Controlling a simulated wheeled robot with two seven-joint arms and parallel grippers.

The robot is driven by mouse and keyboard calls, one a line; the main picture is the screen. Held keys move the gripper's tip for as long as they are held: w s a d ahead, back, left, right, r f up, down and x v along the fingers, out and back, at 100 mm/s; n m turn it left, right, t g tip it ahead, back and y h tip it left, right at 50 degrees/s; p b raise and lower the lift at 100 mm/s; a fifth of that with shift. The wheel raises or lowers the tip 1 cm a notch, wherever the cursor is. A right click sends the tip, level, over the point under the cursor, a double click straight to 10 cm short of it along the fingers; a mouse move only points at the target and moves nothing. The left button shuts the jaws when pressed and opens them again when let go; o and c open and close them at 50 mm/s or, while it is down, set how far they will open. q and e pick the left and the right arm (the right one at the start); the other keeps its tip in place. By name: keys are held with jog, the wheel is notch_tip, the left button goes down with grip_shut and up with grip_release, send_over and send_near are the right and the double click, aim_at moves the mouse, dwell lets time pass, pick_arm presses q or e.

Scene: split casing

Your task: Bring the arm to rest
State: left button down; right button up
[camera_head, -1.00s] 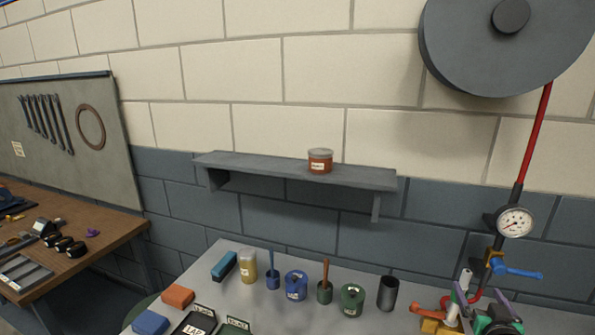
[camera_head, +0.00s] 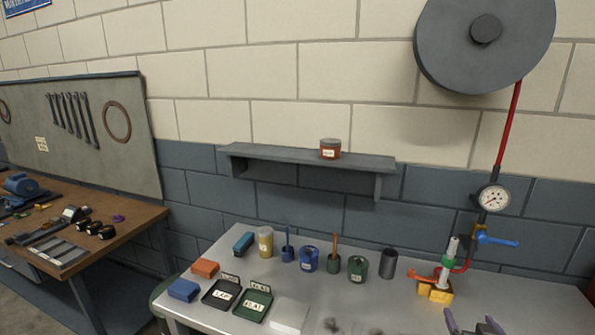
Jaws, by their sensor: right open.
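My right gripper (camera_head: 472,324) shows at the bottom right edge of the head view. Its two grey-purple fingers stand apart and I see nothing between them. The rest of my right arm is cut off below the frame. The gripper is in front of a yellow block fixture (camera_head: 435,291) with a green and white upright part on it, and appears apart from it. My left gripper is not in view.
The grey table (camera_head: 395,310) carries two labelled trays (camera_head: 222,294), a blue block (camera_head: 184,290), an orange block (camera_head: 205,268), and several pots and cups (camera_head: 309,259). A gauge (camera_head: 494,198) with a red hose rises behind the fixture. A wall shelf (camera_head: 300,157) holds a jar (camera_head: 330,148).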

jog(key=s+a+f+n+g+y, duration=0.3)
jog(key=s+a+f+g, duration=0.25)
jog(key=s+a, duration=0.4)
jog(key=s+a+f+n+g+y, duration=0.2)
jog(key=s+a+f+n+g, duration=0.15)
jog(key=s+a+f, duration=0.55)
jog(key=s+d+f+g+b, duration=0.1)
jog(key=s+f+b, duration=0.15)
jog(key=f, duration=0.95)
jog(key=s+d+f+g+b, duration=0.1)
jog(key=s+f+b, duration=0.15)
jog(key=f, duration=1.05)
pick_arm(q)
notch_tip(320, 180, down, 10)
jog(key=b, duration=0.5)
pick_arm(e)
jog(key=s+d+f+g, duration=0.1)
jog(key=s+d+f, duration=0.1)
jog(key=s+f, duration=1.4)
notch_tip(320, 180, down, 2)
jog(key=shift+d+f, duration=0.15)
jog(key=shift+d, duration=0.15)
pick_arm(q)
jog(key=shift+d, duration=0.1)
pick_arm(e)
jog(key=shift+s+m, duration=0.1)
jog(key=shift+m, duration=0.15)
